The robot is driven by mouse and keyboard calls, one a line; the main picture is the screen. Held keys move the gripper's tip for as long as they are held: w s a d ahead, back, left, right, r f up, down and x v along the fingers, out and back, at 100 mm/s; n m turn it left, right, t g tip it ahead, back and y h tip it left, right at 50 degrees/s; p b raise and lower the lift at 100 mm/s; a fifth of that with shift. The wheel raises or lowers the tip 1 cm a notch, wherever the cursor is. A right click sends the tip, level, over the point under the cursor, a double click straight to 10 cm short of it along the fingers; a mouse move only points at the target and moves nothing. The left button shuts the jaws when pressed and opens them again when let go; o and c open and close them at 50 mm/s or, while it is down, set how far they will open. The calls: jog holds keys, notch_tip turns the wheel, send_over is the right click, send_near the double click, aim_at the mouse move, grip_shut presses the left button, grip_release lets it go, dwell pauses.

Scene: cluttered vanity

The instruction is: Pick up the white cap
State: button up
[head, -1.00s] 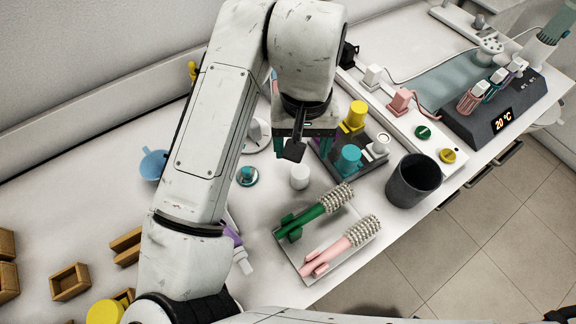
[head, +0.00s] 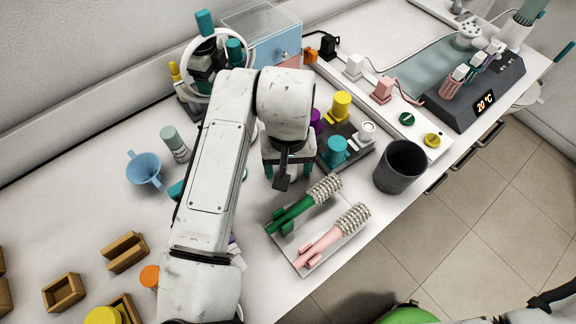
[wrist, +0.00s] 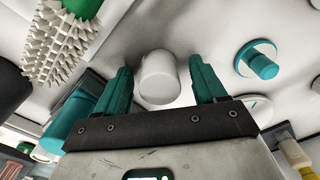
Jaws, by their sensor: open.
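The white cap (wrist: 158,80) is a short plain white cylinder on the pale tabletop, seen in the wrist view. My gripper (wrist: 160,68) is open, with one teal finger on each side of the cap and a visible gap on both sides. I cannot tell whether the fingertips reach down to the cap's full height. In the head view my gripper (head: 288,172) is low over the table, left of the dark tray, and it hides the cap.
A green brush (head: 305,205) and a pink brush (head: 335,235) lie on a plate in front. A teal-topped disc (wrist: 260,62) is near the cap.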

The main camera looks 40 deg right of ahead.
jog(key=c, duration=1.1)
jog(key=shift+r, duration=0.15)
